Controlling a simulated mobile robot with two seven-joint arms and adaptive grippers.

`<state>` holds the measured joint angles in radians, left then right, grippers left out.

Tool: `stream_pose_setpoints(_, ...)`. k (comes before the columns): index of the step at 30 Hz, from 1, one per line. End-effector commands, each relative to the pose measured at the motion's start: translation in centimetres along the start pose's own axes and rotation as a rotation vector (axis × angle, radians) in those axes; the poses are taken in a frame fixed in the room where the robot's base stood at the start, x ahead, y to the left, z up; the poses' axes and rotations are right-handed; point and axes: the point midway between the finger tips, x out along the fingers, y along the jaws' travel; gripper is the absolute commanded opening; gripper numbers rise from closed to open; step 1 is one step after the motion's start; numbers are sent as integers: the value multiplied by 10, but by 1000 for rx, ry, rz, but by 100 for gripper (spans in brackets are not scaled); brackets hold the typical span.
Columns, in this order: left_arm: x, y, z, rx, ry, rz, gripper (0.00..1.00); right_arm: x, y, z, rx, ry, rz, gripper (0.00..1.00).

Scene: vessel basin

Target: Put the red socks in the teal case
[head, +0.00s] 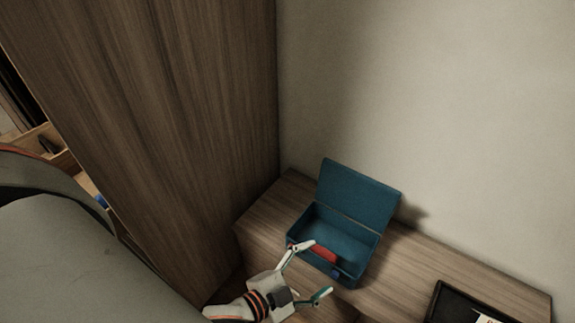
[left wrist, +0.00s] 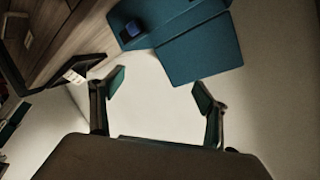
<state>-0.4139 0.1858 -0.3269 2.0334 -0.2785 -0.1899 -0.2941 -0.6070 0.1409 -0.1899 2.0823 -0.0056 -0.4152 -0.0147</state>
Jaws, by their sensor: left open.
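The teal case (head: 361,191) stands on the wooden surface against the wall in the head view, its lid tilted up and back. The red socks (head: 322,254) show as a red patch inside the case, along its front wall; part of them is hidden by the wall and a fingertip. My left gripper (head: 314,268) is open and empty at the front of the case, with one finger near the front rim. In the left wrist view, the case's lid (left wrist: 201,50) shows beyond the open fingers (left wrist: 160,84), and the socks do not show. My right gripper is not in view.
A tall wooden panel (head: 170,120) rises to the left of the case. A black tray or frame (head: 455,303) with a pale item lies at the lower right. The wooden top (head: 425,255) between it and the case is clear. The wall closes the back.

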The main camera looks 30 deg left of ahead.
Motion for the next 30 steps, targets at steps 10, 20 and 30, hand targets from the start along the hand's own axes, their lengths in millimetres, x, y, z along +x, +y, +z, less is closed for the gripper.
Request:
stream_pose_setpoints(10,-76,34,106,-484,-348,41,75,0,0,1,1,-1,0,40)
stream_pose_setpoints(20,-76,30,101,-487,-341,39,75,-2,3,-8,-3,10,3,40)
stream_pose_setpoints(30,-86,9,57,-532,-314,41,75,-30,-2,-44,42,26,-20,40)
